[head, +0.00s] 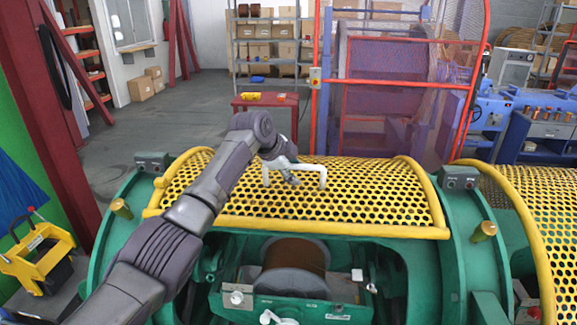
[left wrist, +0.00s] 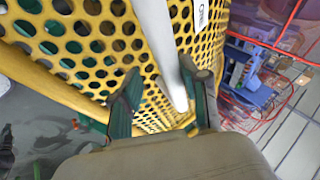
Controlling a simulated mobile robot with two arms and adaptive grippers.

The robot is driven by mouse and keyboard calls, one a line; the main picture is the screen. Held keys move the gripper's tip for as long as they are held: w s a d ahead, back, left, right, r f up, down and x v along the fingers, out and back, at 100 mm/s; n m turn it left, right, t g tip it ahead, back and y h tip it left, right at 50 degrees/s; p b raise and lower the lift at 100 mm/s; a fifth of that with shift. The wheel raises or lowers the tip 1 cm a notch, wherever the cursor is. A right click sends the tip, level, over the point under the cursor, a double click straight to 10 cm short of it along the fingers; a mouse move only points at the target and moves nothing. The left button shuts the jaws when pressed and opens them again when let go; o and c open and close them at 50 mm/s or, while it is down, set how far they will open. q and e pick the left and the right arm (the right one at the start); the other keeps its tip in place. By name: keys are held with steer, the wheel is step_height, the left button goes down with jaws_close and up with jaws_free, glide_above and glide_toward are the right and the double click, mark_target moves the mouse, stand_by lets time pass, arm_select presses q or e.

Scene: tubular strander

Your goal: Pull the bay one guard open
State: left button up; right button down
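The bay one guard (head: 350,198) is a yellow perforated arched cover. It sits over the top and back of the bay, and its front edge is above the open front. A white handle (head: 312,168) stands on it. In the bay below, a brown spool (head: 297,257) shows uncovered. My left gripper (head: 290,180) is at the handle's left part. In the left wrist view, the fingers of my left gripper (left wrist: 163,100) are spread, with the white handle (left wrist: 163,45) between them, nearer the right finger. Contact is unclear. My right gripper is out of view.
Green machine housings (head: 462,230) flank the bay. Another yellow perforated guard (head: 550,205) covers the bay at right. A red table (head: 265,103) and red-framed mesh fence (head: 400,90) stand behind. Grey floor is clear behind left.

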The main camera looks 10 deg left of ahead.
arm_select(q)
steer(key=v, duration=1.1)
steer(key=shift+s+a+r, duration=0.2)
steer(key=shift+r, duration=0.05)
